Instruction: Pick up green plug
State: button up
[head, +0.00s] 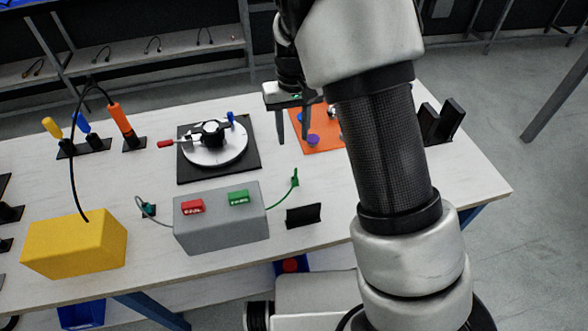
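A small green plug (295,178) on a green cable stands to the right of the grey box (222,222). The cable runs from the plug to the right side of that box. My gripper (293,138) hangs with its fingers pointing down, above and beyond the plug in the picture. The two dark fingers are apart, and no object shows between them. The plug is apart from the fingers. My arm hides part of the table on the right.
A black holder (303,216) stands just below the plug. A turntable-like device (215,145) is left of my gripper, and an orange mat (325,142) with small parts lies to its right. A yellow box (75,245) with a black cable is at front left.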

send_over(295, 178)
jog(key=f, duration=1.1)
jog(key=shift+w+a+f, duration=0.25)
jog(key=shift+w, duration=0.1)
jog(key=f, duration=0.4)
jog(key=shift+s+d+f, duration=0.1)
jog(key=shift+s+d, duration=0.1)
jog(key=shift+s, duration=0.2)
jog(key=shift+f, duration=0.5)
grip_shut()
